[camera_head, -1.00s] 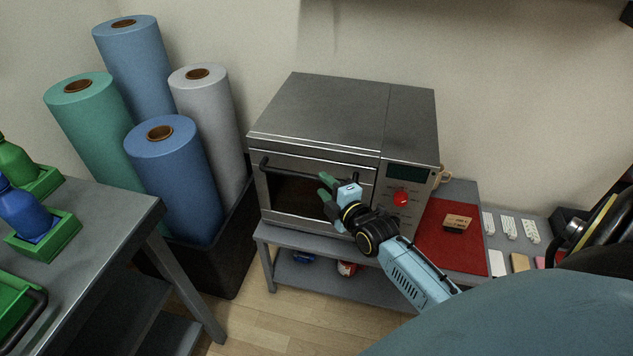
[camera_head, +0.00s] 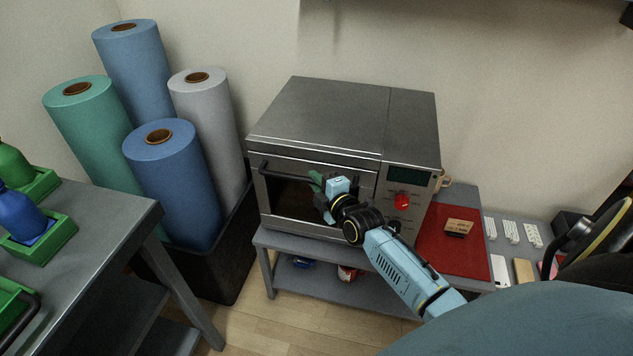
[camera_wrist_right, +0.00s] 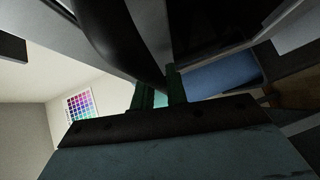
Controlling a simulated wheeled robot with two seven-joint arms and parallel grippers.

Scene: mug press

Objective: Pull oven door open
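The oven (camera_head: 340,115) is a grey metal box on a low stand. Its front door (camera_head: 285,205) has a dark window and looks closed. A dark bar handle (camera_head: 278,171) runs along the door's top. My right gripper (camera_head: 316,184) is at the handle's middle-right part, its green fingers overlapping the handle line. In the right wrist view, a dark curved bar, apparently the handle (camera_wrist_right: 118,42), reaches the two green fingers (camera_wrist_right: 162,92). A small gap shows between them, but whether they grip the bar is unclear. My left gripper is not in view.
A red knob (camera_head: 402,201) and display sit on the oven's right panel. A red mat (camera_head: 440,256) lies to the right. Rolls in a black bin (camera_head: 215,270) stand left of the oven, and a grey table (camera_head: 95,235) stands front left. Floor shows between them.

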